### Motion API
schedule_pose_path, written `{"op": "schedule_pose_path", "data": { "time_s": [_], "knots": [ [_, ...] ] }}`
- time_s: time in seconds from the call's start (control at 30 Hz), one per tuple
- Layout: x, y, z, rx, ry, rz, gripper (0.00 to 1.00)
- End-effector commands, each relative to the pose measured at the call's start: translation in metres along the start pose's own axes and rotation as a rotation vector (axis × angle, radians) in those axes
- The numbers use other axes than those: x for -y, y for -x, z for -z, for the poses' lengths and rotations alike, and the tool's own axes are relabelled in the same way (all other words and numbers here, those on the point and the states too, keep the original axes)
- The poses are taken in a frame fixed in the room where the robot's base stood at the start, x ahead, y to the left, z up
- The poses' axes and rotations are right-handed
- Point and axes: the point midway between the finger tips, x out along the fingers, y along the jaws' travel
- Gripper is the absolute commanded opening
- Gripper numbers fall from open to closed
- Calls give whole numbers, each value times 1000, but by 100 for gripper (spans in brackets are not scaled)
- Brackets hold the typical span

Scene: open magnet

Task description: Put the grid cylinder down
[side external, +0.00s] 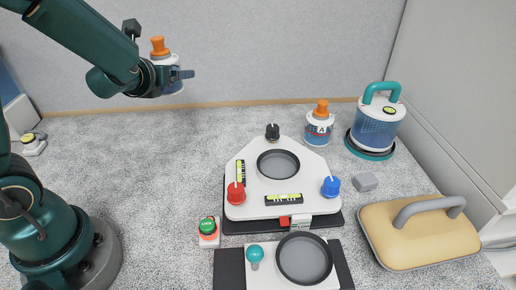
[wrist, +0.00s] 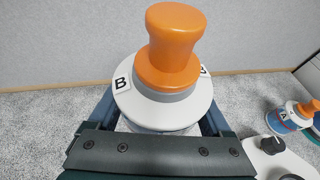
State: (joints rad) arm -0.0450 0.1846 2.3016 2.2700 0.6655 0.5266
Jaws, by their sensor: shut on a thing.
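The grid cylinder (side external: 173,62) has an orange knob, a white top and a blue lower part. It is upright in my gripper (side external: 182,75), high above the grey carpeted surface at the upper left of the side external view. In the wrist view the cylinder (wrist: 162,95) shows its orange knob, grey collar and white top with a "B" label. The jaws are shut on its body from both sides. Its lower part is hidden there, and any grid pattern is too small to make out.
A similar cylinder marked "A" (side external: 319,127) stands behind the white panel (side external: 250,205) with knobs and a round recess. A blue canister (side external: 376,125) with a teal handle and a beige handled block (side external: 420,232) are at right. A second round recess (side external: 304,258) is in front.

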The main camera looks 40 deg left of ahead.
Motion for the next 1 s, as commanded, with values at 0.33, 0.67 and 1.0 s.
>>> {"op": "schedule_pose_path", "data": {
  "time_s": [0.33, 0.67, 1.0],
  "knots": [
    [24, 68, -36, 10, -38, 118, 5],
    [55, 116, -24, 4, -130, 323, 5],
    [73, 135, -10, 1, -186, 445, 5]
  ]
}}
